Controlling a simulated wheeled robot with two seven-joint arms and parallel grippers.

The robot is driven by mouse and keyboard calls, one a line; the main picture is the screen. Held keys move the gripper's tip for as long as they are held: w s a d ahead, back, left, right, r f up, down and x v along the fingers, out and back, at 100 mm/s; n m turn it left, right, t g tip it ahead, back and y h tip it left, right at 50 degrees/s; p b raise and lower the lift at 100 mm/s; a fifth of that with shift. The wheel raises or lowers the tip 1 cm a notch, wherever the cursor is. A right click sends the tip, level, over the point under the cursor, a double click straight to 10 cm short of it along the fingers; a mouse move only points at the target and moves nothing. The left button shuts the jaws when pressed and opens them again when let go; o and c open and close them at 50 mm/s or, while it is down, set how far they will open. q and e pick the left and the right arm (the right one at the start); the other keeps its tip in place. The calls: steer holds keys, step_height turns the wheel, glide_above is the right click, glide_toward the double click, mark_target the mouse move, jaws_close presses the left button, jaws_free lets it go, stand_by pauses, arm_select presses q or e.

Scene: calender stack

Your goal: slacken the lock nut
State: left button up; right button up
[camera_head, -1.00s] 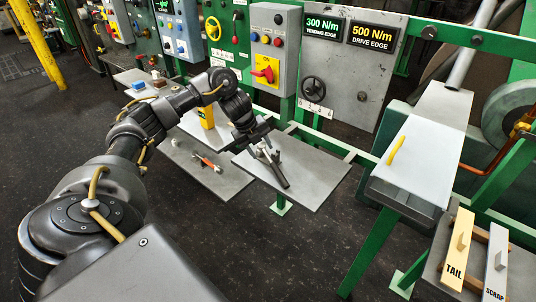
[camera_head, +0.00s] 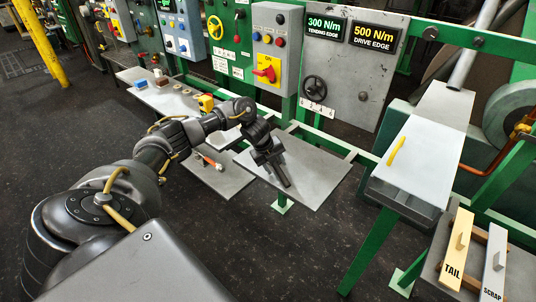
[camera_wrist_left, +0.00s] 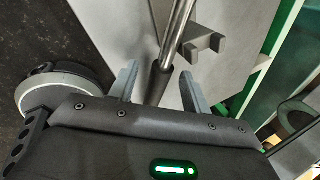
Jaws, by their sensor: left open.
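A bar-shaped tool with a dark grip (camera_head: 284,177) lies on the right-hand grey plate (camera_head: 318,178). In the left wrist view its bright metal shaft (camera_wrist_left: 178,30) runs up from the dark grip (camera_wrist_left: 155,82). My left gripper (camera_head: 268,157) is low over the tool and hides part of it. In the left wrist view, the fingers of the left gripper (camera_wrist_left: 158,86) are open, one on each side of the grip, with gaps visible. A grey forked holder (camera_wrist_left: 207,42) stands beside the shaft. I cannot make out the lock nut. My right gripper is out of view.
An orange-red-handled item (camera_head: 211,163) lies on the lower left plate (camera_head: 222,180). A grey panel with a handwheel (camera_head: 314,88) and a green rail stand behind. A pale sloping table (camera_head: 407,160) stands to the right. The floor in front is clear.

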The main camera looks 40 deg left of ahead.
arm_select(q)
jaws_close()
stand_by(0.3)
steer(key=shift+r+b, duration=0.4)
steer(key=shift+r, duration=0.45)
steer(key=s+a+r+b, duration=0.1)
steer(key=s+a+r, duration=0.8)
steer(key=s+r, duration=0.1)
steer(key=shift+a+r, duration=0.3)
steer(key=shift+r, duration=0.4)
steer(key=shift+s, duration=0.1)
steer(key=c, duration=0.8)
jaws_free()
steer(key=shift+c, duration=0.2)
jaws_close()
